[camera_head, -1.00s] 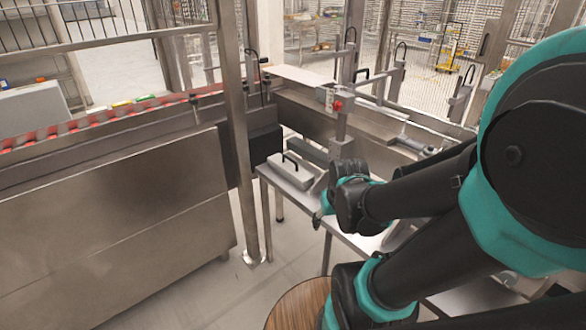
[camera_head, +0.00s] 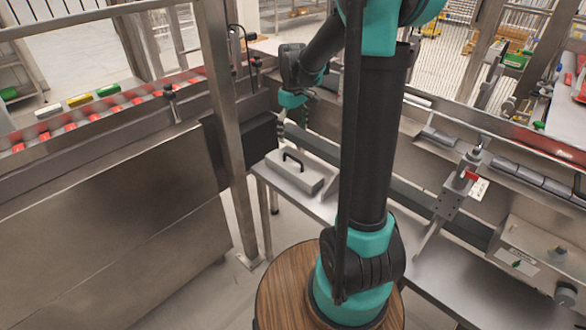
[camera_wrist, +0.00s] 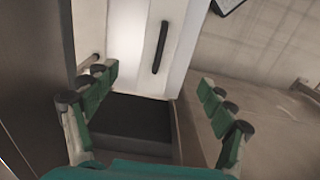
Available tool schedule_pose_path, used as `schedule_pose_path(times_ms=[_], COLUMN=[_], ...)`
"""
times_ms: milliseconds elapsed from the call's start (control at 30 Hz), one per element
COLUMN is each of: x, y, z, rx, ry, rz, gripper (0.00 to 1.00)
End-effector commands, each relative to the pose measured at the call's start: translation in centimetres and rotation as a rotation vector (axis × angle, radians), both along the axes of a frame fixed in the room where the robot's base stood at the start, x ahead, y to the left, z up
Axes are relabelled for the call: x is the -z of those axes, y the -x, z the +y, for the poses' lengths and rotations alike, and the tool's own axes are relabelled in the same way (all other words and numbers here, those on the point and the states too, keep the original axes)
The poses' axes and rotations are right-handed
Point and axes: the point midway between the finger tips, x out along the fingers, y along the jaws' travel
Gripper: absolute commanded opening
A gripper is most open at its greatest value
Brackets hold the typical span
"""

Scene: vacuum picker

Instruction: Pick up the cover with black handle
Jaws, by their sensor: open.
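The cover (camera_head: 307,182) is a pale grey rectangular block with a black handle (camera_head: 293,160) on top. It lies on the left end of a metal table. My gripper (camera_head: 294,108) is raised above and behind the cover, apart from it; its fingers are small and partly hidden in the head view. In the wrist view, my gripper (camera_wrist: 158,76) is open and empty, with green-padded fingers spread wide. The cover (camera_wrist: 128,45) shows beyond the fingertips, its black handle (camera_wrist: 160,47) near the top middle.
A steel post (camera_head: 229,130) stands just left of the cover. A conveyor with red parts (camera_head: 90,113) runs at the left. A metal bracket (camera_head: 455,195) and a box with knobs (camera_head: 530,258) are on the right. My arm column blocks part of the table.

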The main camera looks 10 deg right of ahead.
Motion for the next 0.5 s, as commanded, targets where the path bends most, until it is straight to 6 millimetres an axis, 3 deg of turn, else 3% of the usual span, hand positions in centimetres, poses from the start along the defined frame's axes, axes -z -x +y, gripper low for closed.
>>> schedule_pose_path(times_ms=[500], x=[9.5], y=[0.0], z=[0.0], rx=[0.001], ry=[0.000], rz=[0.000], gripper=[0.83])
